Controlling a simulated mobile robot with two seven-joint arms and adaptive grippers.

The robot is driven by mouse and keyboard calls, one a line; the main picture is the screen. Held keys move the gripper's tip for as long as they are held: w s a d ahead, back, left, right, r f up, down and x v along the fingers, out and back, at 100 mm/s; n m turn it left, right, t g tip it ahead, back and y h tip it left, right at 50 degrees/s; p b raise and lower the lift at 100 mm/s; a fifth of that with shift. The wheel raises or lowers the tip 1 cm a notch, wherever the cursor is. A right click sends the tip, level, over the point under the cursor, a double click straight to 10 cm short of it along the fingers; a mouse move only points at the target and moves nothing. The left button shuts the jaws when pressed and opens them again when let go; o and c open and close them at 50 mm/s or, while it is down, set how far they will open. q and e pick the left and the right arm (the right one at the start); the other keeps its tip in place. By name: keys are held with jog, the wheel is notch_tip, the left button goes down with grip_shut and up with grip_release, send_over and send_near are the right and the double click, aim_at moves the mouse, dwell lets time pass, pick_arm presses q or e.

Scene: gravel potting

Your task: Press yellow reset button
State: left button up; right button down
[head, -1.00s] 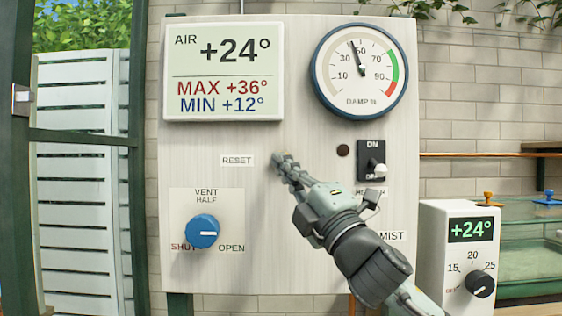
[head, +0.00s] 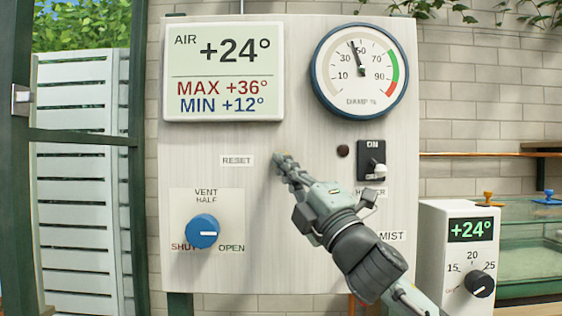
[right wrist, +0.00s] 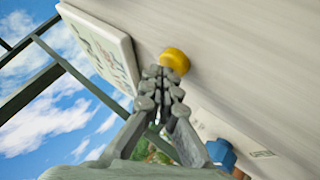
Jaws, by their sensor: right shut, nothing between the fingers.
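The yellow reset button (right wrist: 175,60) stands out from the pale panel in the right wrist view. In the head view it is hidden behind my fingertips, right of the RESET label (head: 237,160). My right gripper (head: 281,160) is shut and empty, pointing at the panel. In the right wrist view its closed fingertips (right wrist: 160,73) are right at the button's edge; I cannot tell whether they touch it. The air display (head: 223,72) reads +24°, MAX +36°, MIN +12°. My left gripper is not in view.
A blue vent knob (head: 202,231) sits below the label. A black switch (head: 372,160) and a round damp gauge (head: 360,72) are on the panel's right side. A white thermostat box (head: 459,258) stands lower right.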

jog(key=shift+w, duration=0.4)
dwell(0.3)
jog(key=shift+s, duration=0.1)
jog(key=shift+s+p, duration=0.3)
jog(key=shift+s, duration=0.6)
jog(key=s+p, duration=0.1)
jog(key=s, duration=0.4)
dwell(0.9)
